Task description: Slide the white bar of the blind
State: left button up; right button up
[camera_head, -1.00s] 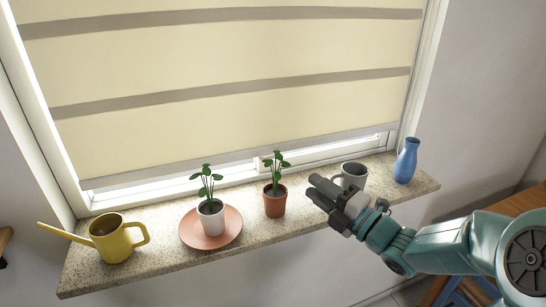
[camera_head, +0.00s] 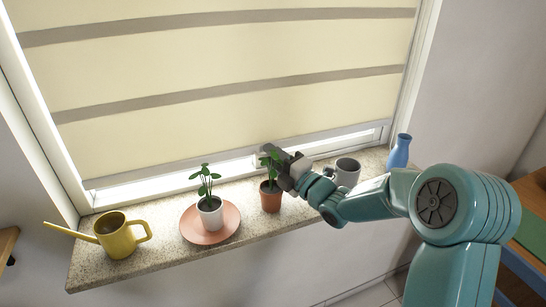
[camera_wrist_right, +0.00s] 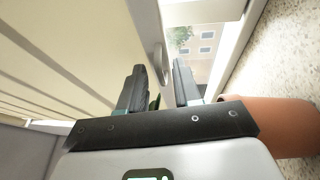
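The cream blind (camera_head: 230,110) with brown stripes covers most of the window, and its pale bottom bar (camera_head: 150,173) runs just above the sill. My right gripper (camera_head: 272,152) is near the bar's middle, close by the small plant in the terracotta pot (camera_head: 270,197). In the right wrist view its two dark fingers (camera_wrist_right: 158,88) are apart. The blind's pale edge bar (camera_wrist_right: 146,35) and a small rounded white handle (camera_wrist_right: 160,62) show just beyond the fingertips. I cannot tell whether a finger touches them. My left gripper is not in view.
On the speckled sill (camera_head: 90,270) stand a yellow watering can (camera_head: 117,238), a white-potted plant (camera_head: 210,212) on a pink saucer (camera_head: 190,233), a grey mug (camera_head: 347,172) and a blue vase (camera_head: 400,152). The terracotta pot is close under my right gripper and also shows in the wrist view (camera_wrist_right: 275,125).

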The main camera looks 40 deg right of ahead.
grip_shut()
dwell(1.3)
